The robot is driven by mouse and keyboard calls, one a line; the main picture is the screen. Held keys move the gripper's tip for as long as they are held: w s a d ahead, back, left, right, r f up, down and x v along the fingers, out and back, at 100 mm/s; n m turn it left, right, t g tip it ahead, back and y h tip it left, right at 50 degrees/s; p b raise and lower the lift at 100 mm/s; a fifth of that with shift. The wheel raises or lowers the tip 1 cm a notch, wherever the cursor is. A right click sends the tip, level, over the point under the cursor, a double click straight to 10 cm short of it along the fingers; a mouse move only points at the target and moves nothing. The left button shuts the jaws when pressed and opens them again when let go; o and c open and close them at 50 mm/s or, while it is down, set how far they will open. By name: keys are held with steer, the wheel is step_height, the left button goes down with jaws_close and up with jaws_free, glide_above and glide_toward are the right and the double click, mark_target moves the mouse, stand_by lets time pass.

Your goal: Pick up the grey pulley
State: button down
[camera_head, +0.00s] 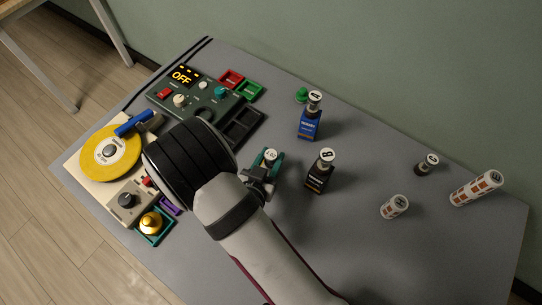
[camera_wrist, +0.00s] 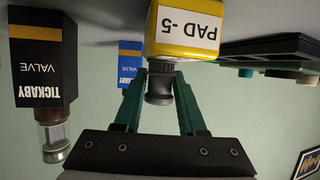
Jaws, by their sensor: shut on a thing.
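I cannot tell whether the two are joined. In the head view my gripper (camera_head: 264,168) is near the table's middle, with a white-labelled top showing between the fingers. My wrist and arm hide much of the area around it.
A black valve box (camera_head: 318,180) stands close right of my gripper, a blue box (camera_head: 309,128) behind it. A control panel (camera_head: 176,104) and a yellow disc (camera_head: 95,160) are left. The front right is clear.

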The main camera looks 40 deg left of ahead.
mark_target(271, 154)
step_height(271, 154, up, 8)
steer(key=shift+f, duration=0.2)
steer(key=s+f, duration=0.1)
steer(key=f, duration=0.1)
steer(key=s+f, duration=0.1)
steer(key=f, duration=0.2)
steer(key=s+f, duration=0.1)
steer(key=f, duration=0.1)
steer(key=shift+f, duration=0.15)
steer(key=c, duration=0.5)
jaws_free()
steer(key=shift+f, duration=0.15)
